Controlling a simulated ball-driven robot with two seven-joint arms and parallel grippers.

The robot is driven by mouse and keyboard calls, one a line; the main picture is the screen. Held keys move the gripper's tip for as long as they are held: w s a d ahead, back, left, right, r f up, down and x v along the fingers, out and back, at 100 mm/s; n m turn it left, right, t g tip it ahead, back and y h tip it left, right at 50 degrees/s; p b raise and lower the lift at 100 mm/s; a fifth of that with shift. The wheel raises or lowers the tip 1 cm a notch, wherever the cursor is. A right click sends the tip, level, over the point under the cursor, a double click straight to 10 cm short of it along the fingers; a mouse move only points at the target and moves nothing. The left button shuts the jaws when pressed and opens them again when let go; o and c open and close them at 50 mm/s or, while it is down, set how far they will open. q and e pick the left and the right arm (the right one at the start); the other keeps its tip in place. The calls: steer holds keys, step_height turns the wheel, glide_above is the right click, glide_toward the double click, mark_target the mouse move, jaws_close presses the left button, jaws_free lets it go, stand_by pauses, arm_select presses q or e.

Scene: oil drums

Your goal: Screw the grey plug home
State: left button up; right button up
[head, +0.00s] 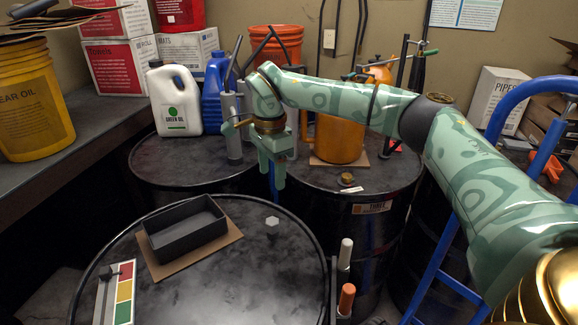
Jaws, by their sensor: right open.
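The grey plug (272,222) is a small light-grey hexagonal piece at the far right part of the front black drum's top (225,285). I cannot tell how deep it sits. My right gripper (272,178) points down above and behind the plug in the picture, apart from it. Its jaws are open with nothing between them, and its fingers show partly edge-on. My right arm comes in from the right across the picture. My left gripper is not in view.
A dark tray (185,245) on cardboard and a colour-striped card (124,292) lie on the front drum. Behind stand two more drums with a white oil jug (174,100), a blue jug (212,95), an orange can (335,140) and a brass plug (347,178). A blue hand truck (440,255) stands right.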

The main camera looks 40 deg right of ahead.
mark_target(272, 221)
steer(key=shift+m, duration=0.3)
steer(key=f+b, duration=0.1)
steer(key=f, duration=0.4)
steer(key=f+b, duration=0.2)
steer(key=f, duration=0.3)
steer(key=f+b, duration=0.1)
steer(key=f, duration=0.4)
steer(key=shift+a+f+b, duration=0.25)
steer(key=shift+b, duration=0.05)
steer(key=shift+f, duration=0.35)
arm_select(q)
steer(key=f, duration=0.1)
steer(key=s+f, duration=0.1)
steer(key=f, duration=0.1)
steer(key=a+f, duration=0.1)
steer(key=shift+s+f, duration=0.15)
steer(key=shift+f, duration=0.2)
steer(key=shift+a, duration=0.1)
